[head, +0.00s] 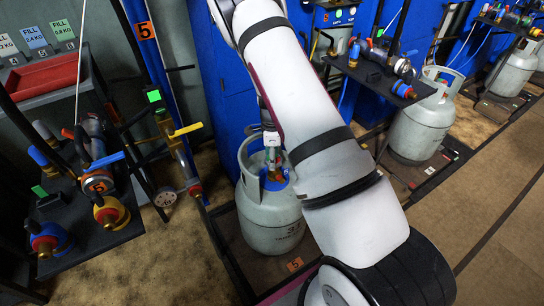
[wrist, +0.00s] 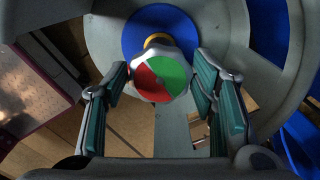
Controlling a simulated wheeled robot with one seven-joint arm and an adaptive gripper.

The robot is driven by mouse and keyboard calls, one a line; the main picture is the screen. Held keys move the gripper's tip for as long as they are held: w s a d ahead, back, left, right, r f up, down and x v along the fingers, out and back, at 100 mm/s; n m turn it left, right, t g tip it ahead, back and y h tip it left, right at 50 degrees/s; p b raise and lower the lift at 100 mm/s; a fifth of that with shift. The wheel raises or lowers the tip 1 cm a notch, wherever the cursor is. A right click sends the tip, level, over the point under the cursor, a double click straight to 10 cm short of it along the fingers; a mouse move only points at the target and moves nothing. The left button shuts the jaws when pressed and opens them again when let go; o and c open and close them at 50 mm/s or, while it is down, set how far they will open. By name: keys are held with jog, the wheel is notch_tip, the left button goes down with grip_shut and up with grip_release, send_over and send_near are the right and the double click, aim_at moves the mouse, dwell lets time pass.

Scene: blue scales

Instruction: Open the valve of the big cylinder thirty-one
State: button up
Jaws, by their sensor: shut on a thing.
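The big grey cylinder (head: 268,218) stands upright on a low platform, partly hidden behind my arm. Its side marking is only partly readable, with what looks like a 3. Its valve knob (wrist: 161,80) has a red and green top and a pale rim, above a blue disc (wrist: 130,36). My gripper (wrist: 162,82) comes from above, its teal-padded fingers on both sides of the knob, shut on it. In the head view the gripper (head: 271,140) is small and reaches down inside the cylinder's collar. The contact is hidden there.
A second grey cylinder (head: 420,128) stands to the right, with another further back. A black stand with hoses and valves (head: 98,183) is at the left, beside a red tray (head: 45,78). Floor at the right is clear.

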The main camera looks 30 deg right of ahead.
jog(key=n, duration=0.4)
jog(key=shift+s+n, duration=0.1)
jog(key=shift+n, duration=0.2)
jog(key=n, duration=0.4)
jog(key=shift+n+b, duration=0.3)
jog(key=shift+b, duration=0.05)
jog(key=n, duration=0.3)
jog(key=shift+s+n, duration=0.15)
jog(key=shift+n, duration=0.15)
jog(key=n, duration=0.4)
jog(key=shift+s+d+n, duration=0.1)
jog(key=shift+n, duration=0.2)
jog(key=n, duration=0.3)
jog(key=shift+d+n, duration=0.1)
jog(key=shift+n, duration=0.2)
jog(key=n, duration=0.4)
jog(key=shift+d, duration=0.1)
jog(key=n+p, duration=0.1)
jog(key=n, duration=0.4)
jog(key=shift+d, duration=0.1)
jog(key=shift+n+p, duration=0.45)
jog(key=shift+n, duration=1.25)
